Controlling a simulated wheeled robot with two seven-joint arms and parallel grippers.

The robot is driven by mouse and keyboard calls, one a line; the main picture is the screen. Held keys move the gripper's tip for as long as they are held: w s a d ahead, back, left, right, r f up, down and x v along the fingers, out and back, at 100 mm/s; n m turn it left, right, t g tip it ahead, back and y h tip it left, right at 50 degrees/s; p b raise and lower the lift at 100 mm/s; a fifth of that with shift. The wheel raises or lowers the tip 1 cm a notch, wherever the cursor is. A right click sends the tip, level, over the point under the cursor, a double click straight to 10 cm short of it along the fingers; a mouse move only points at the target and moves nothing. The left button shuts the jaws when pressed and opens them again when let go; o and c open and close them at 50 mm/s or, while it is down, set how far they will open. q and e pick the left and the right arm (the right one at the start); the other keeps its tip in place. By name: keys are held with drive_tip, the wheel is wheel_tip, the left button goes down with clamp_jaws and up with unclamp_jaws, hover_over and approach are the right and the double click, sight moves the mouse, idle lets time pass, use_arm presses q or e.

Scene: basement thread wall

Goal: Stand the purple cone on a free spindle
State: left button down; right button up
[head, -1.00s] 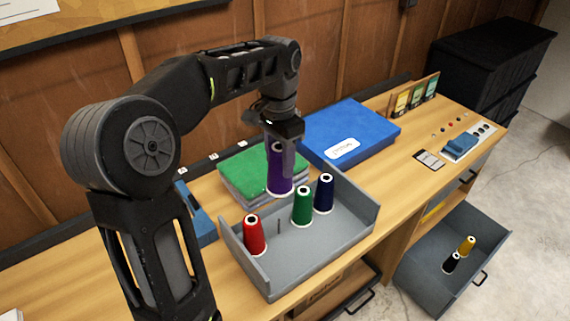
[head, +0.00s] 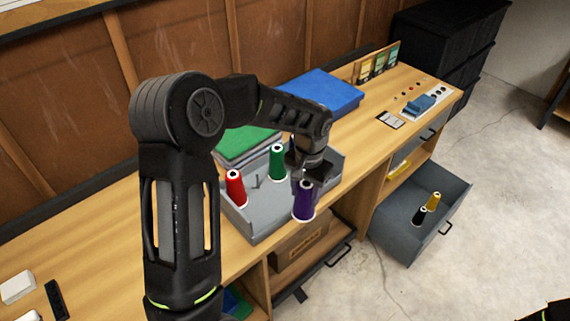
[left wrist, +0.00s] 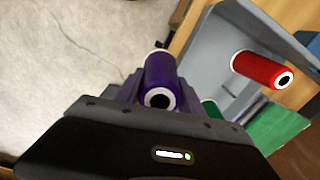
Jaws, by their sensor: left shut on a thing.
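My left gripper (head: 306,180) is shut on the purple cone (head: 304,204) and holds it upright. The cone appears against the tray's front right edge in the head view; the left wrist view shows the purple cone (left wrist: 160,78) between the fingers, with floor beyond it. The grey tray (head: 246,228) stands on the bench. A red cone (head: 236,188) and a green cone (head: 277,163) stand in it. A bare thin spindle (head: 257,182) shows between them. The dark blue cone is hidden, with my gripper and arm covering that part. My right gripper is out of view.
An open lower drawer (head: 395,232) at right holds a black cone (head: 421,217) and a yellow cone (head: 433,202). A green stack (head: 245,142) and a blue case (head: 325,92) lie behind the tray. Another drawer (head: 318,268) stands open under the bench.

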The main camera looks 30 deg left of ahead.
use_arm(q)
drive_tip(key=d+f+b, duration=0.2)
drive_tip(key=f+b, duration=0.2)
drive_tip(key=f, duration=0.3)
drive_tip(key=s+d+f+b, duration=0.1)
drive_tip(key=d+f+b, duration=0.2)
drive_tip(key=f, duration=0.5)
drive_tip(key=d+f+b, duration=0.2)
drive_tip(key=f+b, duration=0.3)
drive_tip(key=f, duration=0.2)
drive_tip(key=shift+s+d+f+n, duration=0.15)
drive_tip(key=shift+s+d+n, duration=0.15)
drive_tip(key=shift+n, duration=0.1)
